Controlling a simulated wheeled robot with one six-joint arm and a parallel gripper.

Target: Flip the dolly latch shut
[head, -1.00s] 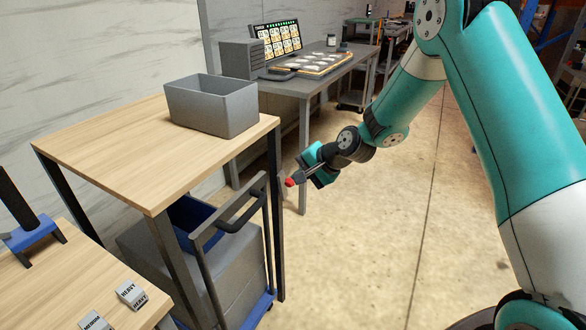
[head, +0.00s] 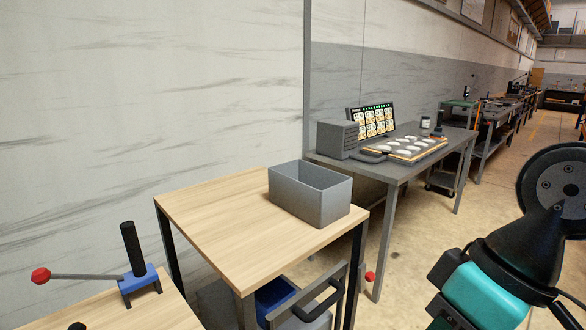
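The dolly's grey frame and dark handle (head: 324,300) show under the wooden table, cut off by the bottom edge. A blue bin (head: 274,298) sits behind the handle. A small red knob (head: 370,278) shows just right of the table's front leg; it may belong to the latch, whose lever and position I cannot make out. The teal and black end of my arm, with my gripper (head: 448,298), is at the lower right, close to the camera and apart from the knob. It is partly cut off, and its opening cannot be made out.
A grey open box (head: 310,193) stands on the wooden table (head: 215,215). A blue clamp stand (head: 138,278) with a red-knobbed lever is on the bench at lower left. A grey desk (head: 400,167) with screen and tray stands behind. Floor is open to the right.

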